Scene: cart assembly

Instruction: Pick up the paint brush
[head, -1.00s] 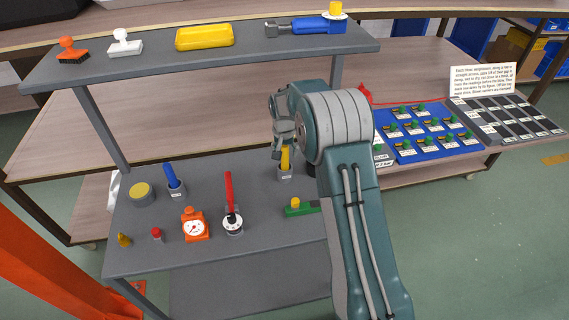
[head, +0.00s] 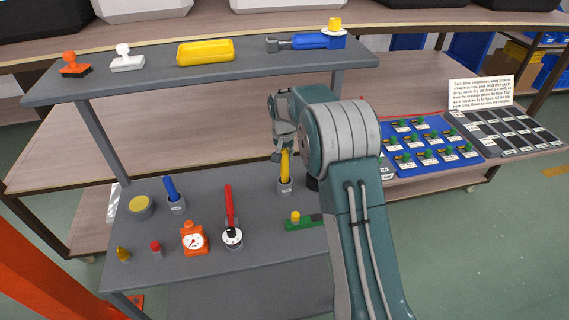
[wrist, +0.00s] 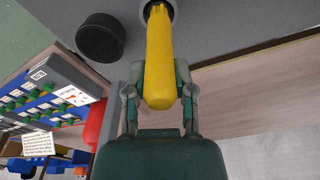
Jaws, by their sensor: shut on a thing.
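A yellow handle (head: 285,166), which fits the paint brush, stands upright in a small grey holder (head: 285,186) on the lower grey shelf of the cart. In the wrist view the yellow handle (wrist: 159,60) lies between my two fingers, its far end in the holder's round opening. Its bristles are hidden. My gripper (wrist: 160,92) is shut on the handle. In the head view my gripper (head: 284,146) is at the top of the handle, partly hidden by my arm.
A black round piece (wrist: 100,38) stands beside the holder. A green block with a yellow knob (head: 302,221), a red-handled tool (head: 229,207), an orange gauge (head: 193,240) and a blue handle in a holder (head: 171,189) share the shelf. The upper shelf (head: 130,80) is close behind.

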